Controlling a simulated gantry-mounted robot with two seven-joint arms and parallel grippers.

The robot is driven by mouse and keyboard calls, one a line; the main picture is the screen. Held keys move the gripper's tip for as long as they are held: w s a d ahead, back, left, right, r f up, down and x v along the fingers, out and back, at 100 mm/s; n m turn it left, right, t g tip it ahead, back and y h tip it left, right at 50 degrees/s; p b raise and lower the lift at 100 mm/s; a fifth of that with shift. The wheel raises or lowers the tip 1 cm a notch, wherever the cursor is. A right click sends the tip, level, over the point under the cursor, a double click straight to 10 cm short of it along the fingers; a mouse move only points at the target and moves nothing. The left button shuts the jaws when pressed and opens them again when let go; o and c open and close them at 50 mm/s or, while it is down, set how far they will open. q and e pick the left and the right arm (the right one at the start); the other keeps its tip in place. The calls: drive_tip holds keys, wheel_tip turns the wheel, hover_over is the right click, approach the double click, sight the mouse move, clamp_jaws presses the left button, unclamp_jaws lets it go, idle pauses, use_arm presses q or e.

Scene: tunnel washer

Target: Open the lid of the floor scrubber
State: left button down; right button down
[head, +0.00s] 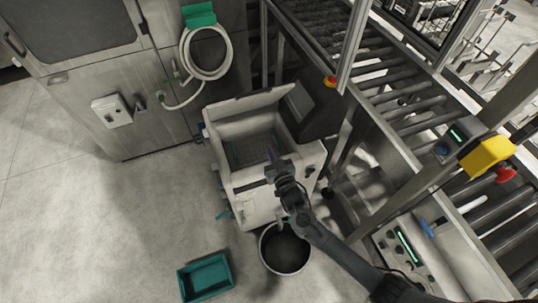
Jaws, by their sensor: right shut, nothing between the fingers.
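The floor scrubber (232,178) is a cream, box-shaped machine in the middle of the head view. Its lid (242,104) stands raised along the back edge, so the inside with a greenish grid-like bottom shows. My right gripper (271,153) reaches in from the lower right and is over the front part of the scrubber's opening. Its fingers are shut with nothing between them, apart from the lid. My right arm hides part of the scrubber's front. My left gripper is not in view.
A round dark bucket (285,250) stands on the floor in front of the scrubber, with a teal bin (205,277) to its left. Roller conveyors (390,75) and their frame border the right side. A hose (228,55) hangs on the cabinet behind. The left floor is clear.

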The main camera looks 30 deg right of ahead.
drive_tip(key=w+d+r+b, duration=0.1)
drive_tip(key=w+b, duration=1)
drive_tip(key=w, duration=0.3)
drive_tip(key=shift+w+r, duration=0.25)
drive_tip(key=shift+r, duration=0.05)
drive_tip(key=s+a+p, duration=0.1)
drive_tip(key=s+p, duration=1.1)
drive_tip(key=s, duration=0.4)
drive_tip(key=shift+a+p, duration=0.15)
drive_tip(key=shift+p, duration=0.25)
